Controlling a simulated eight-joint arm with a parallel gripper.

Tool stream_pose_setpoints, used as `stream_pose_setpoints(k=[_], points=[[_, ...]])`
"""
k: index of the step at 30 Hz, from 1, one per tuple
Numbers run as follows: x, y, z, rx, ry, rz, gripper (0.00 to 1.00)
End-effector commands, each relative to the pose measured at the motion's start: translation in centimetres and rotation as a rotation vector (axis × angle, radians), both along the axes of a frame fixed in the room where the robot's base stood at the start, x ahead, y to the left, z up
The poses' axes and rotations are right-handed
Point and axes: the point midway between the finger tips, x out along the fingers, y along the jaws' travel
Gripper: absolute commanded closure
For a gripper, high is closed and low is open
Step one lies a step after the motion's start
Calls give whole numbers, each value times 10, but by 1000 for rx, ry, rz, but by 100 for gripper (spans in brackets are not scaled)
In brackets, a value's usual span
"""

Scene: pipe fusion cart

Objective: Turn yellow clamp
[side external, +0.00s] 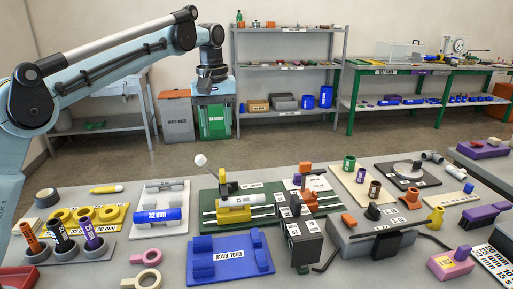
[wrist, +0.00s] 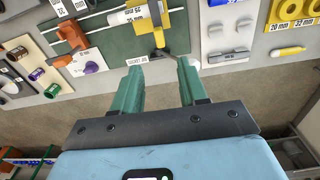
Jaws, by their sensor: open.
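The yellow clamp (side external: 247,216) sits on a green plate (side external: 209,200) mid-table. A lever with a white knob (side external: 201,160) rises from it, tilted up to the left. A white pipe labelled 25 (side external: 236,201) lies at the clamp. The clamp also shows at the top of the wrist view (wrist: 178,27), beyond my fingertips. My gripper (wrist: 163,68) is open, with nothing between its two green fingers. In the side external view my wrist hangs high above and behind the clamp, well apart from it; the fingers are hard to make out there.
A blue pipe labelled 32 (side external: 158,215) lies in a light rack left of the clamp. A blue rack (side external: 230,262) is in front. A grey block with a black bar (side external: 372,235) and a dark box (side external: 304,247) stand to the right. The floor behind the table is clear.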

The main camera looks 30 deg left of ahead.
Motion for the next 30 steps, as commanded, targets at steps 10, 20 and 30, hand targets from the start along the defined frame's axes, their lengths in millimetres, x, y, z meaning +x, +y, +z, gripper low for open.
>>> stream_pose_setpoints(k=[10,20,30], points=[[7,1,-13,-1,33,41,57],[6,0,-57,-1,32,40,57],[7,0,-108,-1,31,39,57]])
